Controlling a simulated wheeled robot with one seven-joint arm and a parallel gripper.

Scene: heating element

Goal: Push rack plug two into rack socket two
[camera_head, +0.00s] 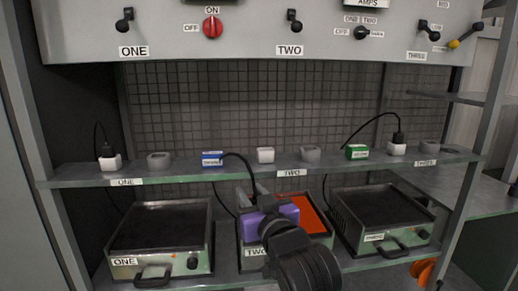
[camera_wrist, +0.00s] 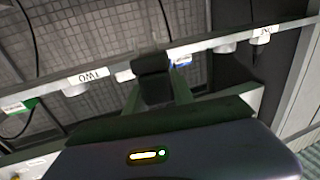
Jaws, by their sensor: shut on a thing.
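My gripper (camera_head: 257,200) is in front of and below the rack shelf, above heater two (camera_head: 318,220). In the wrist view, my gripper (camera_wrist: 153,98) is shut on a black plug (camera_wrist: 152,70), taken as rack plug two. A black cable runs up from it in the head view. On the shelf, a white socket (camera_head: 265,155) and a grey socket (camera_head: 310,154) flank the label TWO (camera_head: 289,173). The plug is apart from both in the head view. In the wrist view it partly covers the white socket (camera_wrist: 124,76).
The shelf (camera_head: 235,174) also carries a blue block (camera_head: 212,158), a green block (camera_head: 356,152) and other sockets. Black plugs sit in the far-left white socket (camera_head: 110,163) and right white socket (camera_head: 396,149). Heater one (camera_head: 160,247) and another heater (camera_head: 382,219) stand below.

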